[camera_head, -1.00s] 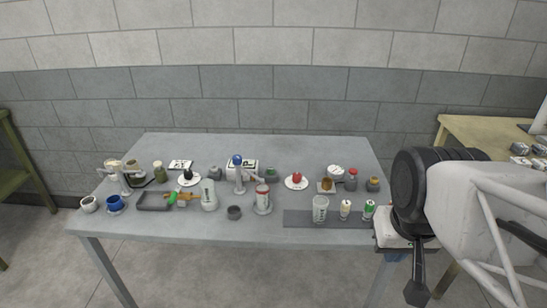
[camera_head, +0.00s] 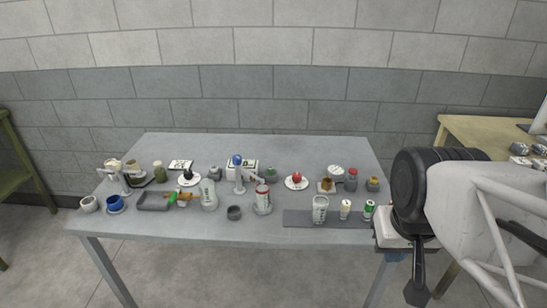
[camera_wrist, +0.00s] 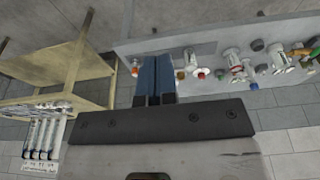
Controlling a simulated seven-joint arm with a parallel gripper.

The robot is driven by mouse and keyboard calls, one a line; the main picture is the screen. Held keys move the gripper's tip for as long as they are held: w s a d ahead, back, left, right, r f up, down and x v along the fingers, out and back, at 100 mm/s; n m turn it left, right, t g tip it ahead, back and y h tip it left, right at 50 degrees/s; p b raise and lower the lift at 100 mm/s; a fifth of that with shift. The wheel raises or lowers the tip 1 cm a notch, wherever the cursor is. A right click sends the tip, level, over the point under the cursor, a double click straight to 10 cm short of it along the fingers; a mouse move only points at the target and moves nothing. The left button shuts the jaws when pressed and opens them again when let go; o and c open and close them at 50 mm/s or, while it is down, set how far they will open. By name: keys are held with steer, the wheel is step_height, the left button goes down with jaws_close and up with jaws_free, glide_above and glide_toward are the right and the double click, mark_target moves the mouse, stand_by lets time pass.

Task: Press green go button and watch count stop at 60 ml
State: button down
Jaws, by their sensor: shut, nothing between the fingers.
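A green button-like knob (camera_head: 271,173) sits on a dark base near the back middle of the grey table (camera_head: 300,150). A red knob (camera_head: 297,177) on a round white plate stands to its right, and a black knob (camera_head: 188,176) on a white plate stands to the left. A white card or panel with dark marks (camera_head: 243,164) stands behind a blue-topped post; no count is readable. My gripper (camera_wrist: 155,62) is shut and empty in the wrist view, its blue fingers together. It is well apart from the green knob, off the table's right side.
A marked white cup (camera_head: 320,210) and two small cans stand on a dark mat (camera_head: 295,220) at the front right. Bottles, a grey tray (camera_head: 150,201) and cups crowd the left. A wooden side table (camera_head: 462,130) is at the right. The table's back strip is mostly clear.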

steer(key=shift+w, duration=0.1)
stand_by(0.3)
steer(key=m+t+y, duration=0.2)
steer(key=t+y, duration=0.3)
steer(key=y, duration=0.1)
glide_above(272, 169)
step_height(272, 169, down, 14)
steer(key=shift+w+r, duration=0.15)
steer(key=shift+r, duration=0.05)
steer(key=shift+f, duration=0.1)
steer(key=shift+f, duration=4.3)
steer(key=shift+f, duration=0.6)
